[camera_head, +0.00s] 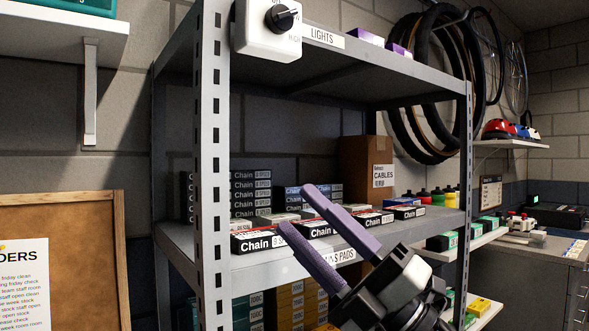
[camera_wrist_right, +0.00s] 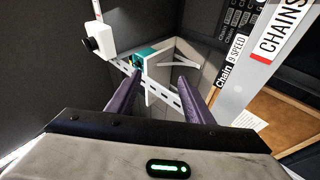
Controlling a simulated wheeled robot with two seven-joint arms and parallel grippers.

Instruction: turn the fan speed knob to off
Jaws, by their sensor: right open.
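The fan speed knob (camera_head: 280,17) is a black dial on a white box (camera_head: 262,42) mounted at the top of the shelf's front post. Its light pointer aims to the right in the head view, and part of the lettering beside it is hidden. The knob (camera_wrist_right: 88,44) and its box (camera_wrist_right: 102,38) also show at upper left in the right wrist view. My right gripper (camera_head: 293,208) is open and empty, with purple fingers, below the knob and apart from it. Its fingers also show in the wrist view (camera_wrist_right: 151,95). My left gripper is not in view.
The grey metal shelf (camera_head: 213,150) holds chain boxes (camera_head: 257,240) and a cardboard box (camera_head: 367,170). A corkboard (camera_head: 90,210) is at left, below a white wall shelf (camera_head: 60,35). Tyres (camera_head: 425,90) hang at right. The air left of the shelf post looks clear.

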